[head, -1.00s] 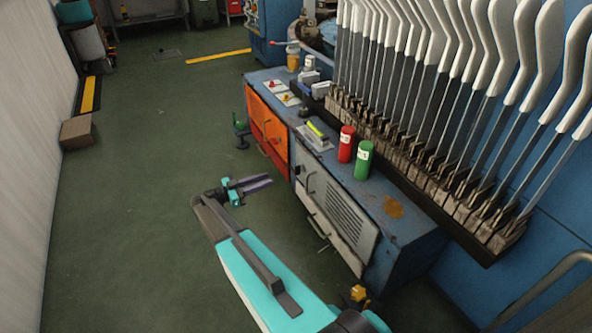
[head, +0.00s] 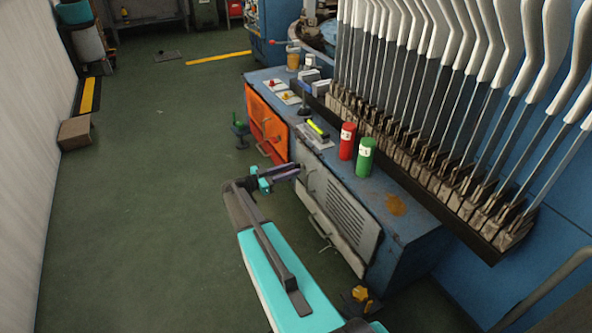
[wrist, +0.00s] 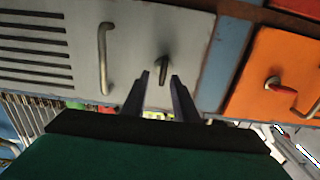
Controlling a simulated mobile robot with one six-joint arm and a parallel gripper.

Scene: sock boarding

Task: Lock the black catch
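The black catch (wrist: 162,68) is a small dark lever on the grey cabinet door, seen in the wrist view. The lever runs nearly upright in that picture, its lower end leaning left. My gripper (wrist: 160,78) is open, its two dark fingers apart and pointing at the door, one to each side of the catch's lower end. I cannot tell whether the fingers touch it. In the head view my gripper (head: 292,171) is at the upper left part of the grey door (head: 345,215).
An orange door (head: 266,125) with a red catch (wrist: 273,82) adjoins the grey door. A metal bar handle (wrist: 103,55) stands out near the black catch. Red (head: 347,141) and green (head: 366,157) cans stand on the cabinet top.

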